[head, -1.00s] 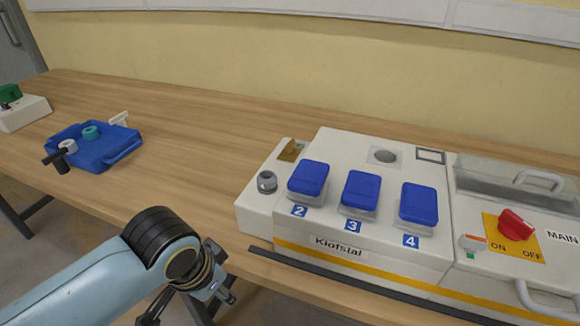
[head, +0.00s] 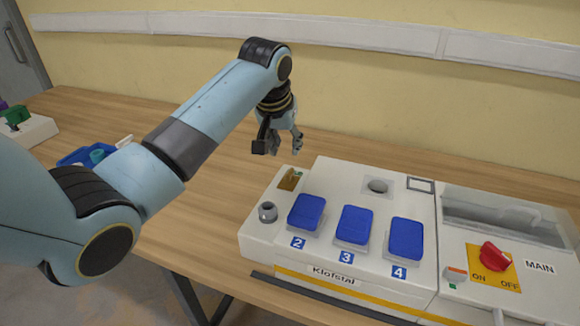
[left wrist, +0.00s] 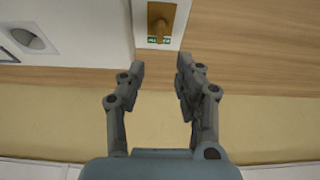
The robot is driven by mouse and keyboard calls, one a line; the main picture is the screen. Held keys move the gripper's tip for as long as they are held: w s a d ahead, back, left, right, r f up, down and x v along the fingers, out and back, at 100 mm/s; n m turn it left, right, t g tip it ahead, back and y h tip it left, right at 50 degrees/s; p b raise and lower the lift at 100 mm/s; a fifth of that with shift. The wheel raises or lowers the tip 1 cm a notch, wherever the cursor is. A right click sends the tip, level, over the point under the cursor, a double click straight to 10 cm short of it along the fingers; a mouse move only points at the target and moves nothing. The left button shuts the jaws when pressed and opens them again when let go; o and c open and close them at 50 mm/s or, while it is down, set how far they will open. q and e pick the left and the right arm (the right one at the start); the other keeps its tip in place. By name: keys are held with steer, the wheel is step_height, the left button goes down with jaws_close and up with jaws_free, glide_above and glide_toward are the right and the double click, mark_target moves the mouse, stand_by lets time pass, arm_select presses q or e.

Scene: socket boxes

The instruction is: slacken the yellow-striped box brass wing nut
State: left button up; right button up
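The yellow-striped box (head: 330,276) is a white socket box with blue covers marked 2, 3 and 4. The brass wing nut (head: 290,179) is at its back left corner, beside a grey round fitting. In the left wrist view the wing nut (left wrist: 160,22) shows at the top, above a small green label. My left gripper (head: 284,150) hangs above and behind that corner; its fingers (left wrist: 158,68) are apart and empty, not touching the nut. My right gripper is in neither view.
The box's right part has a red ON/OFF switch (head: 495,256) and a grey clear lid (head: 500,215). A blue tray (head: 85,154) lies at the left, partly behind my arm. A white box with a green part (head: 25,125) stands at far left. The wall is close behind the bench.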

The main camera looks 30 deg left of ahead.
mark_target(290, 170)
arm_select(q)
steer(key=x, duration=0.9)
steer(key=shift+w+f, duration=0.15)
steer(key=shift+f, duration=0.2)
steer(key=shift+c, duration=0.2)
jaws_close()
